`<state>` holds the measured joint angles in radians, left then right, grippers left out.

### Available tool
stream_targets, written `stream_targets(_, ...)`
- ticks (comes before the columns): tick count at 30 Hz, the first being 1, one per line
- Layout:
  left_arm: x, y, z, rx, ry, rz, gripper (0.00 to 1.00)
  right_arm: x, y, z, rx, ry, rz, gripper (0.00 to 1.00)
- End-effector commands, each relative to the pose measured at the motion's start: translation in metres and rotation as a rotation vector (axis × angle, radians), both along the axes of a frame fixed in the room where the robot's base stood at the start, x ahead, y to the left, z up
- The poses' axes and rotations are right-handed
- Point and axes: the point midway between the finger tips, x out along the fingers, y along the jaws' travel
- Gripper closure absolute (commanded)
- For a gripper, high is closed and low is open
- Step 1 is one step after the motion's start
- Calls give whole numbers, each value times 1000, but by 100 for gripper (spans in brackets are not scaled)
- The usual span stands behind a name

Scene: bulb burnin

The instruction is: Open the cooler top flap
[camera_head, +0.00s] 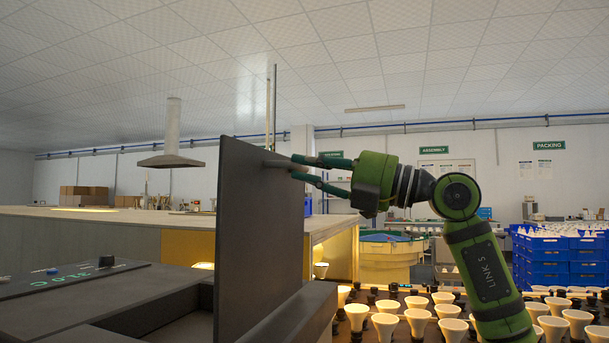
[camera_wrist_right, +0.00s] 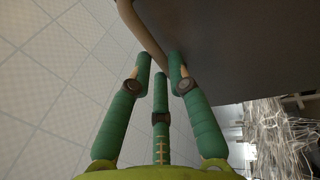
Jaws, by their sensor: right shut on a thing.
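The cooler top flap (camera_head: 258,230) is a dark grey panel standing about upright on the cooler (camera_head: 160,290) in the head view. Its handle (camera_head: 279,164) sticks out to the right near the top edge. My right gripper (camera_head: 308,168) comes from the right and is shut on this handle. In the right wrist view the green fingers (camera_wrist_right: 160,72) close at the tan handle bar (camera_wrist_right: 140,32), with the dark flap (camera_wrist_right: 225,45) behind at the upper right. The exact finger contact is partly hidden. My left gripper is not in view.
Several white bulbs (camera_head: 418,319) stand in rows at the lower right, under my right arm. Blue crates (camera_head: 571,264) are stacked farther right. A long counter (camera_head: 130,217) stands behind the flap.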

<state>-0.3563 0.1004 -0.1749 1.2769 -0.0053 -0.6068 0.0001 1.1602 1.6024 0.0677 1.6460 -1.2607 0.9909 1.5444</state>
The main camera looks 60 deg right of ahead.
Motion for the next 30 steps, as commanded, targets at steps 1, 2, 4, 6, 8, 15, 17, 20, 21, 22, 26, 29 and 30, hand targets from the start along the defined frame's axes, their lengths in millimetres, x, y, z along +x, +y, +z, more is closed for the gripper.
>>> stream_targets(1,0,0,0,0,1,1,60,-1,-1,0,0,-4,-1,100)
stream_targets(2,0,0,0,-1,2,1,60,-1,-1,0,0,-4,-1,100)
stream_targets(4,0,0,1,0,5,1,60,-1,-1,0,1,-5,-1,100)
stream_targets(6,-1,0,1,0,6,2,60,-1,-1,0,1,-6,-1,100)
stream_targets(8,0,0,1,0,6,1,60,-1,-1,1,1,-5,-2,100)
stream_targets(15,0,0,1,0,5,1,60,-1,-1,1,2,-5,-1,56)
stream_targets(17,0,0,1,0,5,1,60,-1,-1,0,2,-5,-1,56)
stream_targets(20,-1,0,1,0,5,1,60,-1,-1,0,2,-5,-1,56)
stream_targets(21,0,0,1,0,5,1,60,-1,0,0,1,-4,-1,56)
stream_targets(22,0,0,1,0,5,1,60,-1,0,0,1,-4,-1,56)
stream_targets(26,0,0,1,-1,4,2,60,-2,0,0,0,-5,1,56)
stream_targets(29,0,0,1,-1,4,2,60,-4,1,1,-3,-8,6,56)
stream_targets(30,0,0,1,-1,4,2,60,-6,1,0,-6,-8,8,56)
